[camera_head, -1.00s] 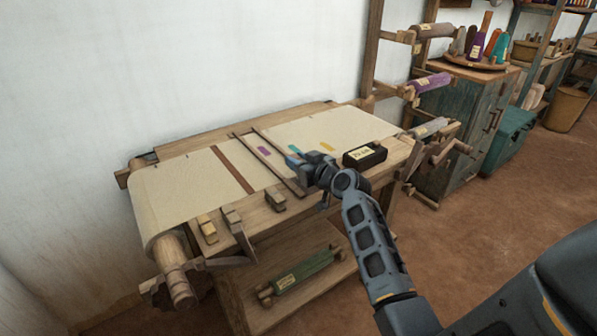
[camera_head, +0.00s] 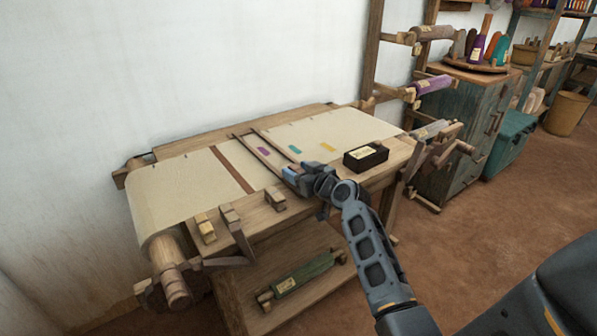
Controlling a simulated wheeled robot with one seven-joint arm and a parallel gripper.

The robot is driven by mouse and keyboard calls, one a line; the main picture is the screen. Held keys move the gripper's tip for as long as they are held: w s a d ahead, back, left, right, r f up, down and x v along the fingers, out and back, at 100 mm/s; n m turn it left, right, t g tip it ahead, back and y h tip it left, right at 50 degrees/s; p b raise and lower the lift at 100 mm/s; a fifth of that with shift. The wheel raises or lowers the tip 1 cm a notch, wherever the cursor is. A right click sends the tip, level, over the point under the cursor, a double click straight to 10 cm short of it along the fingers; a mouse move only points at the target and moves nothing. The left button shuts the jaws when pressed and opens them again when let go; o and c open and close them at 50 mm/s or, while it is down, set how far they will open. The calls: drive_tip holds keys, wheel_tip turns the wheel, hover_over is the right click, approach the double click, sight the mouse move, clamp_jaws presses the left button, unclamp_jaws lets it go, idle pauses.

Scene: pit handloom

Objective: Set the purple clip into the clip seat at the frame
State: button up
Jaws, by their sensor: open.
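A small flat purple piece (camera_head: 264,151), which looks like the purple clip, lies on the cream cloth (camera_head: 190,190) of the loom, close to the wooden bars across it. My gripper (camera_head: 291,171) is open, over the near end of these bars, nearer the front edge than the purple piece and apart from it. Its fingers are small here, and I see nothing between them. The clip seat cannot be told for certain; small wooden blocks (camera_head: 275,199) stand along the loom's front edge.
Teal (camera_head: 295,149) and yellow (camera_head: 327,147) pieces lie right of the purple one. A green roller (camera_head: 303,275) lies on the lower shelf. The left cloth is clear.

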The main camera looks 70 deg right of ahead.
drive_tip(key=shift+r, duration=0.1)
drive_tip(key=shift+r+p, duration=0.2)
drive_tip(key=shift+p, duration=0.15)
drive_tip(key=b+v, duration=0.1)
drive_tip(key=v, duration=1.1)
drive_tip(key=shift+b, duration=0.35)
drive_tip(key=s+a+f+n+y, duration=0.1)
drive_tip(key=s+a+f, duration=0.2)
drive_tip(key=a, duration=0.8)
drive_tip(key=s+a+f+n+y, duration=0.1)
drive_tip(key=s+a+f, duration=0.15)
drive_tip(key=a, duration=0.75)
drive_tip(key=s+a+r+n+y, duration=0.2)
drive_tip(key=s+a+r+y, duration=0.1)
drive_tip(key=s+a, duration=0.3)
drive_tip(key=s+a+r+n+t+y, duration=0.1)
drive_tip(key=s+a+r, duration=0.4)
drive_tip(key=a, duration=0.5)
drive_tip(key=shift+s+n+y, duration=0.6)
drive_tip(key=shift+s+y, duration=0.3)
drive_tip(key=shift+y, duration=0.2)
drive_tip(key=shift+a+r, duration=0.1)
drive_tip(key=shift+r, duration=0.05)
